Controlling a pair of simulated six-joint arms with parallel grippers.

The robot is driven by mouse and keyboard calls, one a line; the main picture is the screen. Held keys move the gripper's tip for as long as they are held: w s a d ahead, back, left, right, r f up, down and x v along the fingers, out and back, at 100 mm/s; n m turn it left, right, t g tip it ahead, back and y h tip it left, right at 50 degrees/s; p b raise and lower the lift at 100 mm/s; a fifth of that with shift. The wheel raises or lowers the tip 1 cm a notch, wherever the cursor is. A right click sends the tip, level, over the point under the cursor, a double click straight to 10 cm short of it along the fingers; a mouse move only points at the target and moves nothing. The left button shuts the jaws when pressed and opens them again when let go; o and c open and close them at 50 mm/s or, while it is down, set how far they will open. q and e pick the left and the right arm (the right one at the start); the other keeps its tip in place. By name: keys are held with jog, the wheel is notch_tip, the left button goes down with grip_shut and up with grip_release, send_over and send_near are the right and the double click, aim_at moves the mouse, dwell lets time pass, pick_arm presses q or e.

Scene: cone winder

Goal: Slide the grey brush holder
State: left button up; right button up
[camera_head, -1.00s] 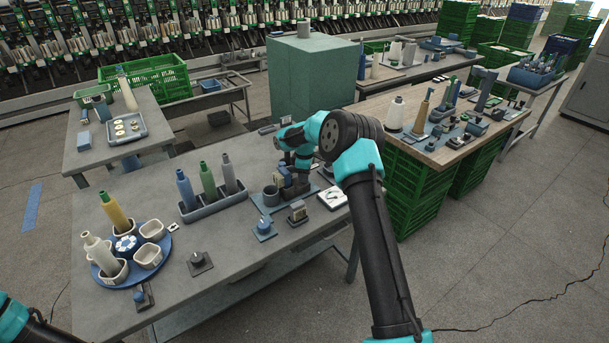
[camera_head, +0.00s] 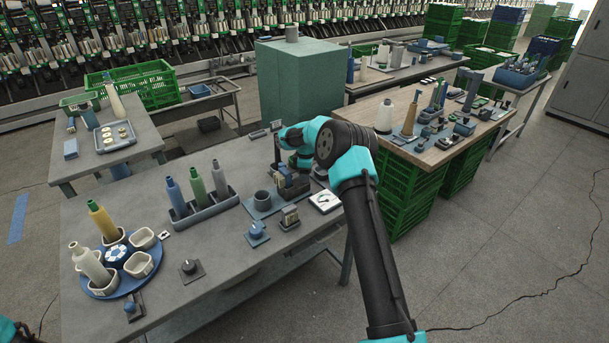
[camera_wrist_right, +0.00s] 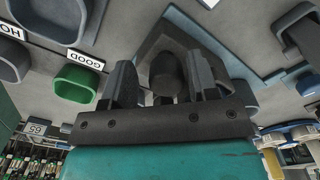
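In the right wrist view, a dark round-topped post (camera_wrist_right: 166,75) stands on a grey angled body (camera_wrist_right: 180,40), which may be the grey brush holder; I cannot be sure. My right gripper (camera_wrist_right: 165,88) has one finger on each side of the post, with a visible gap at the left finger; contact at the right finger is unclear. In the head view, my right gripper (camera_head: 288,158) is low over the far right part of the grey table, largely hidden by its wrist. My left gripper is out of view; only a piece of that arm shows at lower left.
Near the right gripper are a grey cup (camera_head: 263,198), a small blue-knobbed block (camera_head: 257,233) and a white dial (camera_head: 325,201). A grey bottle rack (camera_head: 205,209) and a round blue tray (camera_head: 103,291) stand left. A green bin (camera_wrist_right: 75,83) labelled GOOD shows at the wrist.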

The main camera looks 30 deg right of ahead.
jog(key=shift+o, duration=0.4)
jog(key=shift+a, duration=0.15)
jog(key=shift+r, duration=0.55)
notch_tip(320, 180, up, 16)
jog(key=shift+r, duration=0.15)
